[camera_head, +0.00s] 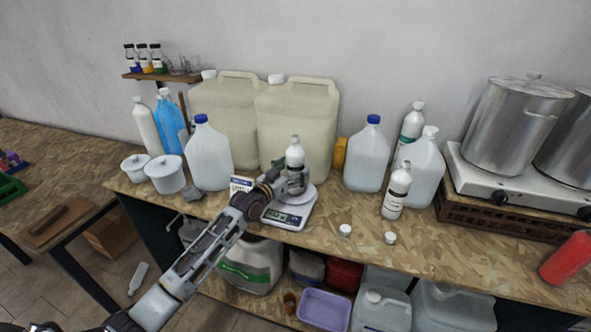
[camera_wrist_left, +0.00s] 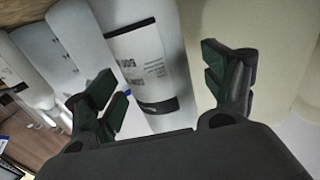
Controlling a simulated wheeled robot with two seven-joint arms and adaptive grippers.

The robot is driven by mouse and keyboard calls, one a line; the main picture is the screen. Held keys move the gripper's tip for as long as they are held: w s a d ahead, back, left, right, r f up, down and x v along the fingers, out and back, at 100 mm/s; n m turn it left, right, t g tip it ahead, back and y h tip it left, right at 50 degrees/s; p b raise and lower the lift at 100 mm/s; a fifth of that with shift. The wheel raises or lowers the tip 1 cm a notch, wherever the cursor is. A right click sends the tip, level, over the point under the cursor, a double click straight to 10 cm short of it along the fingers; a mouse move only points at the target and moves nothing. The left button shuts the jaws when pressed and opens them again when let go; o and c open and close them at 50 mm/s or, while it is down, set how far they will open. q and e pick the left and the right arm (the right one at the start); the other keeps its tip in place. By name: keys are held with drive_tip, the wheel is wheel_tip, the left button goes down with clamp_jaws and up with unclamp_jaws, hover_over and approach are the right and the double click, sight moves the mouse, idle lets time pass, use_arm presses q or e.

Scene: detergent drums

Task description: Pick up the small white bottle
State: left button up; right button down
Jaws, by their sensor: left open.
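A small white bottle (camera_head: 295,153) with a pale cap stands on the kitchen scale (camera_head: 309,214) near the middle of the bench. My left gripper (camera_head: 291,182) is at the lower part of this bottle. In the left wrist view the open fingers (camera_wrist_left: 163,88) lie on either side of a white bottle with a grey-lettered label (camera_wrist_left: 145,60); gaps show beside it. The gripper hides part of the bottle's lower body. Another white bottle (camera_head: 397,193) with a label stands to the right on the bench. My right gripper is not in view.
Large cream canisters (camera_head: 297,128) stand close behind the scale. Jugs with blue caps (camera_head: 209,157) (camera_head: 367,158) stand to either side. Two white caps (camera_head: 345,230) (camera_head: 390,238) lie on the bench front right. A hotplate (camera_head: 520,190) with steel pots is at the right.

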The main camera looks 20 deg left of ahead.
sight(293, 143)
use_arm(q)
drive_tip(key=shift+w+d, duration=0.25)
drive_tip(key=shift+w, duration=0.35)
drive_tip(key=shift+c, duration=0.5)
drive_tip(key=c, duration=1.4)
drive_tip(key=shift+r, duration=0.1)
drive_tip(key=shift+c, duration=0.9)
drive_tip(key=shift+r+b, duration=0.35)
drive_tip(key=shift+r, duration=4.65)
